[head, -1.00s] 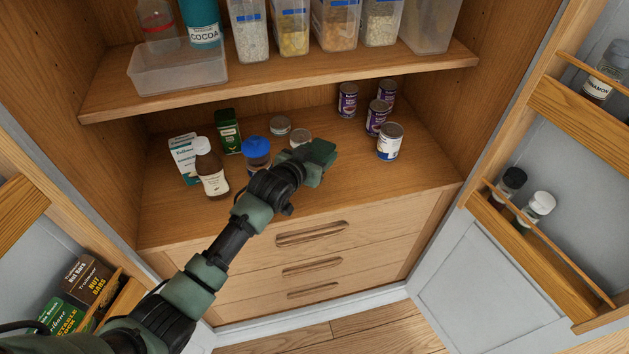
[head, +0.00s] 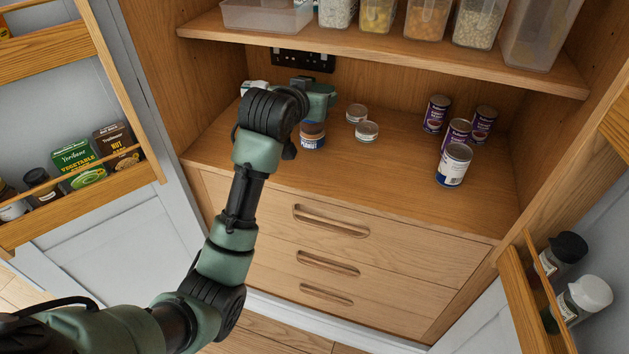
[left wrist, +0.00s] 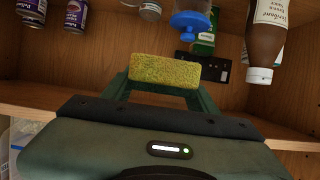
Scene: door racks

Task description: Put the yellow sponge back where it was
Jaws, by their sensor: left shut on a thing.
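The yellow sponge (left wrist: 165,82) is held between the two fingers of my left gripper (left wrist: 165,90) in the left wrist view. In the head view my left gripper (head: 318,100) is over the counter shelf (head: 390,180), in front of the back wall. It covers the sponge there. A jar (head: 312,136) stands just below the gripper in the head view; its blue lid (left wrist: 190,24) shows in the left wrist view, close to the sponge. I cannot tell whether the sponge touches anything besides the fingers. My right gripper is in neither view.
A brown sauce bottle (left wrist: 268,45) and a green tin (left wrist: 205,42) are near the gripper. Two low tins (head: 366,131) and several cans (head: 454,165) stand to the right. The upper shelf (head: 400,58) holds containers. The shelf's front middle is clear.

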